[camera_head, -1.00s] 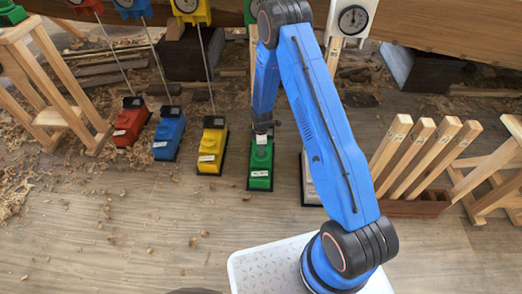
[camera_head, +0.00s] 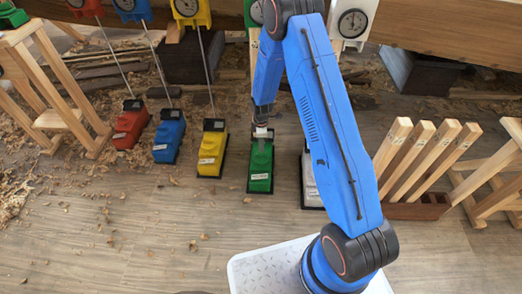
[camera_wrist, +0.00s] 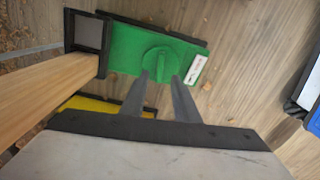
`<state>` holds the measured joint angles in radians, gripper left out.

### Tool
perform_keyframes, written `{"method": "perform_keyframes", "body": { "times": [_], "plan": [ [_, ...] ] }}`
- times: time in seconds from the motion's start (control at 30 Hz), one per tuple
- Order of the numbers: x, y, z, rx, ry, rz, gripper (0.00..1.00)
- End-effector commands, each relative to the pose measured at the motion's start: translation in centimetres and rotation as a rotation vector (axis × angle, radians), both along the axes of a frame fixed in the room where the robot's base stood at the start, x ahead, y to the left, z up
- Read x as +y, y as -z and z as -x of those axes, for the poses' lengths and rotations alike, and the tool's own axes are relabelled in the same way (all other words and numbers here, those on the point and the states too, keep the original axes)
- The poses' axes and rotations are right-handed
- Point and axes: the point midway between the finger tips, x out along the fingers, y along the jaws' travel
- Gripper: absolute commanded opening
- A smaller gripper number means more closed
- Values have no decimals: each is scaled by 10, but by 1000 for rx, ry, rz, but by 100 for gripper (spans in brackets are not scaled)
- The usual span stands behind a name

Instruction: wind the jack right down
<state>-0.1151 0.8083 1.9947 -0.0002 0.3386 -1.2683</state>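The green jack (camera_head: 260,163) stands on the floor in a row of coloured jacks. In the wrist view the green jack (camera_wrist: 128,47) has a round green knob with a raised ridge (camera_wrist: 159,62) on top and a white label at its right end. My gripper (camera_wrist: 158,77) has its two fingers apart, with the tips at the near edge of the knob and nothing seen between them. I cannot tell whether they touch it. In the head view my gripper (camera_head: 262,131) is small and partly hidden by my arm, over the back of the green jack.
A wooden post (camera_wrist: 55,93) runs up to a black square frame (camera_wrist: 87,33) at the jack's left end. Yellow (camera_head: 212,150), blue (camera_head: 169,137) and red (camera_head: 131,122) jacks stand to the left; a white jack (camera_head: 311,180) is partly behind my arm.

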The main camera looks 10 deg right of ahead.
Motion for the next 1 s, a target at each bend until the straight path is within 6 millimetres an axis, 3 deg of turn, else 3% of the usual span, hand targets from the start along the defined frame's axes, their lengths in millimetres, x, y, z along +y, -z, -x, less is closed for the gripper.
{"method": "perform_keyframes", "body": {
  "times": [0.3,0.5,0.7,1.0],
  "plan": [
    [0,-61,-1,-2,0,-1,28],
    [0,-91,-1,-2,0,-1,28],
    [0,-105,0,-1,0,0,28],
    [0,-107,0,0,0,0,28]
  ]
}}
